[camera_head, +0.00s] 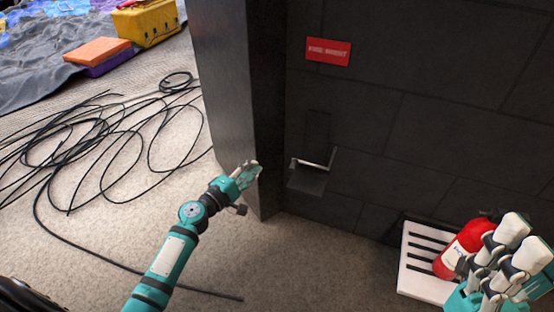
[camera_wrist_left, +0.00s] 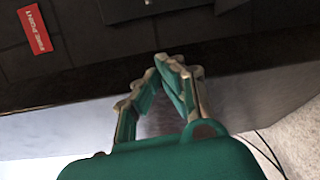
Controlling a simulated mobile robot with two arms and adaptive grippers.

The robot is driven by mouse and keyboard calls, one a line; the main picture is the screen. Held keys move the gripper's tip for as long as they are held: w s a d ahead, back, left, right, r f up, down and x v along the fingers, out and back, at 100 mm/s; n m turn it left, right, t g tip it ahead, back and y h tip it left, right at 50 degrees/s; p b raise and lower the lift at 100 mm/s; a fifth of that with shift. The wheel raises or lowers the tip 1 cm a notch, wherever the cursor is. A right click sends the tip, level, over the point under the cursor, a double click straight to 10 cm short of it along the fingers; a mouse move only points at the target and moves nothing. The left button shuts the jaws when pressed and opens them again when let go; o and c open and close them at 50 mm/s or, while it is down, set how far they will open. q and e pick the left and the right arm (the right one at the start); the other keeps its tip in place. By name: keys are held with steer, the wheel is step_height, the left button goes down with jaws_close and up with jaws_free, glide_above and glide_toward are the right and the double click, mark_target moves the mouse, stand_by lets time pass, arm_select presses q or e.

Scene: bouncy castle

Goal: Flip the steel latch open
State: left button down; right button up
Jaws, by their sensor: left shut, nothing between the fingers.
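The steel latch (camera_head: 313,163) is a thin, bright bar on a dark bracket fixed to the black wall. It sits low on the wall, below the red sign. My left gripper (camera_head: 254,169) is to the left of the latch, in front of the edge of the dark pillar, and does not touch the latch. Its fingertips (camera_wrist_left: 165,60) come together in the left wrist view, with nothing held. The bar itself cannot be made out in that view. My right gripper (camera_head: 510,245) is at the lower right, in front of the red extinguisher; its fingertip gap is unclear.
A red sign (camera_head: 328,51) is on the wall. A red extinguisher (camera_head: 459,247) lies near a white slotted panel (camera_head: 421,285). Black cables (camera_head: 110,140) lie on the carpet at left. The dark pillar (camera_head: 232,80) stands left of the latch.

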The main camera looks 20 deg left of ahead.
arm_select(q)
steer(key=w+d, duration=0.6)
steer(key=w, duration=0.1)
steer(key=shift+b, duration=0.3)
stand_by(0.4)
steer(key=shift+w, duration=0.1)
steer(key=shift+d, duration=0.15)
steer(key=shift+s+d+n+y+p, duration=0.2)
steer(key=shift+s+n+y+p, duration=0.1)
steer(key=shift+s+y, duration=0.1)
